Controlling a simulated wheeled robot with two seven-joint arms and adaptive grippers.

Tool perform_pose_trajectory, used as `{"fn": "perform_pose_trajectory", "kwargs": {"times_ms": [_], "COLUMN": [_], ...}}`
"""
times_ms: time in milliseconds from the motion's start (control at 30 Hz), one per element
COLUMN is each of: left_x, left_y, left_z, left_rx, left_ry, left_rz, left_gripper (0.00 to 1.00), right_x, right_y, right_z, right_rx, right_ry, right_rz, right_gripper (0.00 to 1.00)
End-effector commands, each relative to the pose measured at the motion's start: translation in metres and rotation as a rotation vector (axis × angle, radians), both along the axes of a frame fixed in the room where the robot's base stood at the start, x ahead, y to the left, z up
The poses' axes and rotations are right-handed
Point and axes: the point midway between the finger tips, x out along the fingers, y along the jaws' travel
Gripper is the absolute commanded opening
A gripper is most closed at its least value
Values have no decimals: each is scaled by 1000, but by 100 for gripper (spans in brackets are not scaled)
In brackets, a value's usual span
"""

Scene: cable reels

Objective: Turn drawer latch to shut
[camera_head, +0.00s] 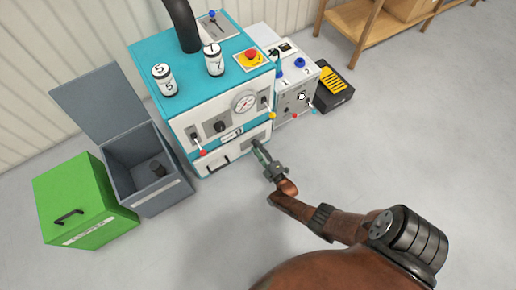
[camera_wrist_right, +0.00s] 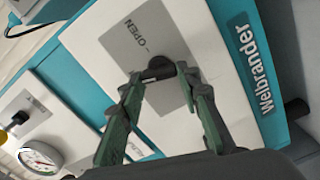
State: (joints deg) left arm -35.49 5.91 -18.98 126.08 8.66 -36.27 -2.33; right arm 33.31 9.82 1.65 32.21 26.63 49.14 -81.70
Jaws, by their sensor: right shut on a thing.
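The drawer latch (camera_wrist_right: 158,69) is a small black knob on a grey plate (camera_wrist_right: 135,38) marked "OPEN", seen in the right wrist view. My right gripper (camera_wrist_right: 162,80) has its green fingers on either side of the latch and is shut on it. In the head view my right gripper (camera_head: 258,148) reaches the lower right of the teal and white machine's front; it hides the latch there. The drawer front (camera_head: 225,160) is the white lower panel with a dark handle. My left gripper is not in view.
The teal machine (camera_head: 222,100) carries two numbered cans, a red button and a gauge (camera_head: 245,103). A grey open bin (camera_head: 150,195) and a green box (camera_head: 80,205) stand at left. A white control box (camera_head: 300,85) stands at right. The floor in front is clear.

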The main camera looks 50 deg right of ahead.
Motion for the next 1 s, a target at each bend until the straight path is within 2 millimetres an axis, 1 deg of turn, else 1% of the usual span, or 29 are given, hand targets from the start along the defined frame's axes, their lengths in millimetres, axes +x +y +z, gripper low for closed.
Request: {"fn": "perform_pose_trajectory", "kwargs": {"times_ms": [33,200,400,700,1000], "left_x": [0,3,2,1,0], "left_y": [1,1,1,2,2], "left_z": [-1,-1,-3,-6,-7], "left_rx": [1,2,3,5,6], "left_ry": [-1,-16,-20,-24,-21], "left_rz": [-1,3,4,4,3], "left_gripper": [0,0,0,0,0], "right_x": [-1,-1,-1,-1,-1], "right_y": [0,-1,0,0,0], "right_z": [-2,-3,-3,-3,-3], "right_rx": [-35,-153,-250,-312,-317], "right_ry": [13,41,65,80,80], "right_rz": [-3,-3,-1,-1,0], "right_gripper": [7,7,7,7,7]}}
